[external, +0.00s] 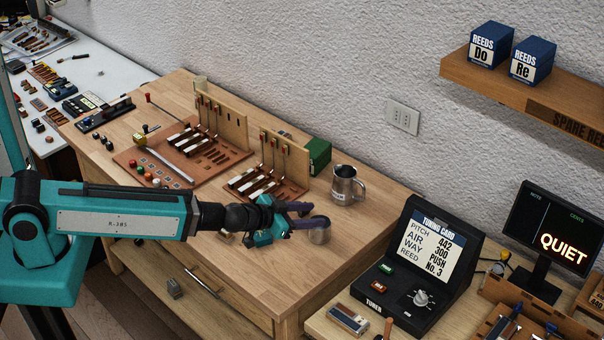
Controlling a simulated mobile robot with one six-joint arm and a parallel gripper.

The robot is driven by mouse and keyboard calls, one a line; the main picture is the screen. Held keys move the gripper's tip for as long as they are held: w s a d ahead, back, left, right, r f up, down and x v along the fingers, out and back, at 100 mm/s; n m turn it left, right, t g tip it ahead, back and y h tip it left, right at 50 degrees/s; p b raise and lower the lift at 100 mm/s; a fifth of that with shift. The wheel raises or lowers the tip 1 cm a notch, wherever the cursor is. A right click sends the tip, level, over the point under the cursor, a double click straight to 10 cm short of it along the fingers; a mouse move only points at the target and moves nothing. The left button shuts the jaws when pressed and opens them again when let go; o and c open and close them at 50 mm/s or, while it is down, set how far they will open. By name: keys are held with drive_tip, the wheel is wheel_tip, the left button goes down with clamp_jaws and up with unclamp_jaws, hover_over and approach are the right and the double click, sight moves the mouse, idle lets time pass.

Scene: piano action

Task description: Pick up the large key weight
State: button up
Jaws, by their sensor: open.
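A short grey metal cylinder (320,232), which looks like the large key weight, stands near the front right of the wooden workbench (365,238). My gripper (315,214) is open, with its dark purple fingers reaching to the right just above and behind the cylinder's top. One finger overlaps the cylinder's upper edge in the picture, and I cannot tell whether they touch. Small brass-coloured pieces (225,236) lie on the bench below my wrist, partly hidden by the arm.
A metal mug (345,186) stands behind the cylinder. Key-action models (268,183) and a green box (318,156) are farther back. A black tuner console (420,270) is at the right. Bare bench lies right of the cylinder.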

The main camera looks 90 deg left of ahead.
drive_tip(key=s+a+n, duration=0.1)
drive_tip(key=a, duration=0.1)
drive_tip(key=s+a+n+g+y, duration=0.1)
drive_tip(key=a, duration=0.1)
drive_tip(key=s+a+n, duration=0.1)
drive_tip(key=s+a, duration=0.1)
drive_tip(key=shift+a+f+y, duration=0.3)
drive_tip(key=shift+a+f, duration=0.1)
drive_tip(key=shift+s+f+n+g, duration=0.25)
drive_tip(key=shift+s+f+g, duration=0.1)
drive_tip(key=shift+f, duration=0.2)
drive_tip(key=shift+s+f+n+g, duration=0.25)
drive_tip(key=shift+s+f+g, duration=0.1)
drive_tip(key=shift+f, duration=0.15)
drive_tip(key=shift+s+f, duration=0.25)
drive_tip(key=shift+f, duration=0.1)
drive_tip(key=shift+b+x, duration=0.85)
drive_tip(key=shift+b, duration=1.45)
drive_tip(key=shift+w+a+b, duration=0.1)
drive_tip(key=shift+a+b, duration=0.1)
drive_tip(key=shift+b, duration=0.5)
drive_tip(key=shift+w+a+f+b, duration=0.1)
drive_tip(key=shift+f+b, duration=0.2)
drive_tip(key=shift+b, duration=0.55)
